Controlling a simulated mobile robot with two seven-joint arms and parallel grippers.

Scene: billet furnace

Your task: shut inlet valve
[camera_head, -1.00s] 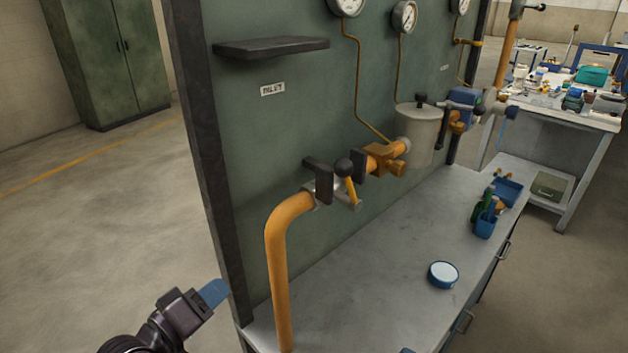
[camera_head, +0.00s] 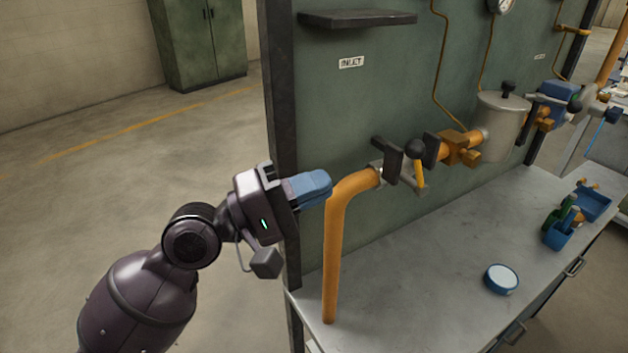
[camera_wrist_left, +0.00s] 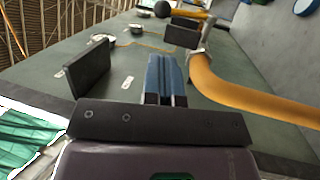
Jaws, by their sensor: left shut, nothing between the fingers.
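The inlet valve (camera_head: 402,176) sits in the orange pipe (camera_head: 336,250) below a small INLET label (camera_head: 351,62) on the green panel. My right gripper is not seen.
A dark shelf (camera_head: 357,18) juts from the panel above the label. The panel's dark post (camera_head: 281,130) stands just behind my left gripper. A grey pot (camera_head: 502,125) and further fittings are to the right. The bench (camera_head: 420,285) holds a round white-topped dish (camera_head: 501,279).

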